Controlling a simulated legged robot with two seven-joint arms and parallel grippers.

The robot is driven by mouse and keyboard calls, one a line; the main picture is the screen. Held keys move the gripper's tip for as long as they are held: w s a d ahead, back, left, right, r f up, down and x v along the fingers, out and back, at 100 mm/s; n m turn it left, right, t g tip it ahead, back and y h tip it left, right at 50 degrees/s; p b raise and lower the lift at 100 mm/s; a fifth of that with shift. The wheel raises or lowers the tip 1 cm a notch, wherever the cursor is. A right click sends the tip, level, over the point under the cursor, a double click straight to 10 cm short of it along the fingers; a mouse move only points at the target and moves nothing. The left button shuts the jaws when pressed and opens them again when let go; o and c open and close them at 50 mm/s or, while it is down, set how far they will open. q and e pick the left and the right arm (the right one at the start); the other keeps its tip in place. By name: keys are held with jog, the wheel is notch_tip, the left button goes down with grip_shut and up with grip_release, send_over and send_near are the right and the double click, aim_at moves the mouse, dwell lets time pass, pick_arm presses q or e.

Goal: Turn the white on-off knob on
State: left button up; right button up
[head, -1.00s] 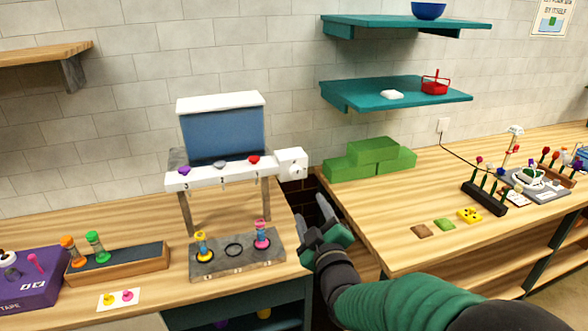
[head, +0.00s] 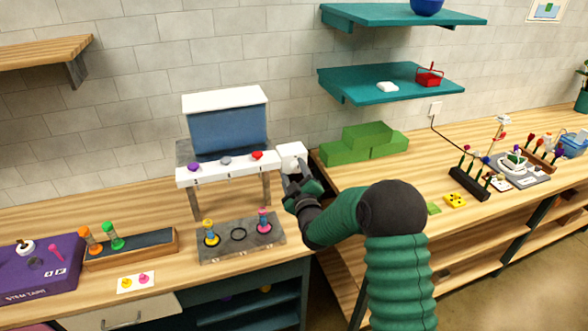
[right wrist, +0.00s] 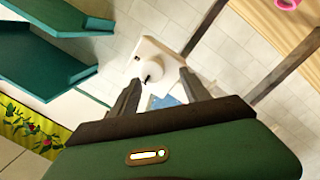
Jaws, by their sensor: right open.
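The white on-off knob (head: 288,163) is on the square white plate (head: 293,151) at the right end of the dispenser, partly hidden by my gripper in the head view. In the right wrist view the round knob (right wrist: 149,69) shows with a small dark mark, on its white plate. My right gripper (head: 291,180) is open and empty, close in front of the knob. In the right wrist view its two fingers (right wrist: 158,82) point at the knob, one to each side; I cannot tell whether they touch it. My left gripper is not in view.
The dispenser (head: 228,122) has a blue tank and purple, grey and red knobs along its front. Below it, a grey base (head: 220,250) holds yellow and pink vials. Green blocks (head: 345,155) stand right of the knob. A teal shelf (head: 345,86) hangs above them.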

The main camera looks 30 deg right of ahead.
jog(key=shift+s+d+f, duration=0.1)
jog(key=shift+d+f, duration=0.05)
jog(key=shift+d, duration=0.65)
jog(key=shift+d+f, duration=0.2)
jog(key=shift+d, duration=0.3)
jog(key=c, duration=0.5)
jog(key=shift+c, duration=1.2)
jog(key=shift+w+a+r, duration=0.2)
jog(key=shift+a, duration=0.35)
grip_shut()
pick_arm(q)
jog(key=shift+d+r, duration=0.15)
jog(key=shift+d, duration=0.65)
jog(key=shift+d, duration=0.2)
pick_arm(e)
jog(key=shift+d, duration=0.15)
